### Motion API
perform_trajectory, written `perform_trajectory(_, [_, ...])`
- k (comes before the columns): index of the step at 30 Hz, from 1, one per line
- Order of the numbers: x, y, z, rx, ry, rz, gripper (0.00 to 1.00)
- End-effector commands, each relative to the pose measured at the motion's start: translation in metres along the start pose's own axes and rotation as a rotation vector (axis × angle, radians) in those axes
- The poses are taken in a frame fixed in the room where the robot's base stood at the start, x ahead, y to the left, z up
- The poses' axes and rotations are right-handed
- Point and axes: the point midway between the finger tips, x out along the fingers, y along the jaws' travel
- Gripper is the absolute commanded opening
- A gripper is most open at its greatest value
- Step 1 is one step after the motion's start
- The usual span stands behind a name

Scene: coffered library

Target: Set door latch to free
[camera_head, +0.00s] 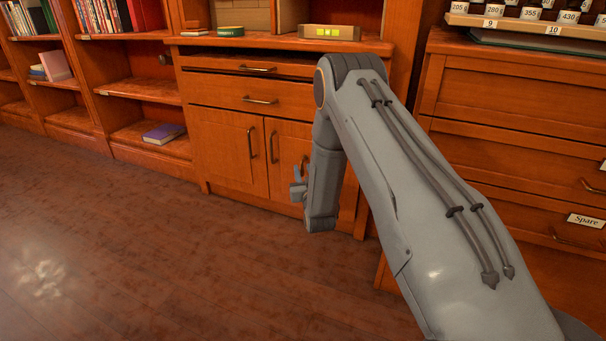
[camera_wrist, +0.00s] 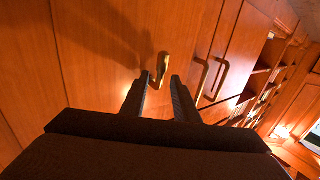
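The brass latch (camera_wrist: 160,66) is on a wooden cabinet door (camera_wrist: 105,50) in the wrist view. In the head view, a small part of what looks like the latch (camera_head: 304,163) shows beside my arm, on the right door (camera_head: 286,140) of the lower cabinet. My gripper (camera_wrist: 160,80) is open, with one finger on each side of the latch's lower end. Whether the fingers touch it cannot be told. In the head view my gripper (camera_head: 297,187) is mostly hidden by my wrist. The latch's marked positions are not visible.
Two upright door handles (camera_head: 250,144) (camera_head: 273,147) stand left of the latch in the head view. Drawers with a handle (camera_head: 260,100) are above. A drawer cabinet (camera_head: 500,115) stands at right. Bookshelves (camera_head: 130,85) line the left, and the floor (camera_head: 110,240) in front is clear.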

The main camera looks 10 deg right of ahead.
Motion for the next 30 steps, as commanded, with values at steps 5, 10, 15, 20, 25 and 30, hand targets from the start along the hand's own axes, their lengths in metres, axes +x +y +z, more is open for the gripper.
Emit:
perform_trajectory(5, [0.0111, -0.0002, 0.0003, 0.000, 0.000, 0.000, 0.28])
perform_trajectory(10, [0.0120, -0.0001, -0.0005, 0.000, -0.001, 0.000, 0.28])
perform_trajectory(15, [0.0118, 0.0002, -0.0005, 0.000, -0.001, 0.000, 0.14])
perform_trajectory(20, [0.0117, 0.0003, -0.0003, 0.000, -0.001, 0.000, 0.00])
perform_trajectory(25, [0.0117, 0.0001, 0.0002, 0.006, 0.002, 0.000, 0.00])
perform_trajectory(30, [0.0120, -0.0005, 0.0003, 0.025, 0.015, 0.000, 0.00])
